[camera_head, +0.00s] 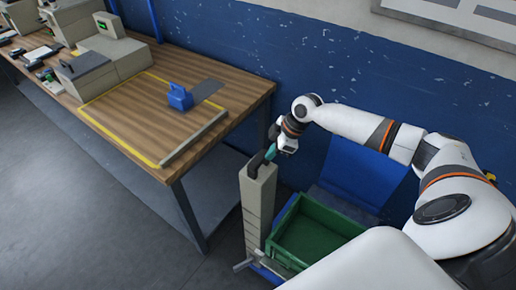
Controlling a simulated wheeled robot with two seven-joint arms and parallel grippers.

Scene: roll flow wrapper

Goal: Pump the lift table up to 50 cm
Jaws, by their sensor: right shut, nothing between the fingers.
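The lift table (283,215) shows as a blue frame at the lower middle, with a green crate (318,227) on it. A blue panel (362,172) stands behind the crate. A light bar (243,266) sticks out low at the frame's left front; I cannot tell whether it is the pump lever. My right gripper (268,154) is shut and empty. It points down at the top of a tall grey column (258,205) beside the crate. A dark part shows at the column's top, and I cannot tell whether the gripper touches it. My left gripper is out of view.
A wooden workbench (145,116) stands left of the column, with a blue tool (180,97), a grey bar (194,139) and grey boxes (85,74) on it. A blue wall (255,40) closes off the back. The grey floor (75,215) at front left is clear.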

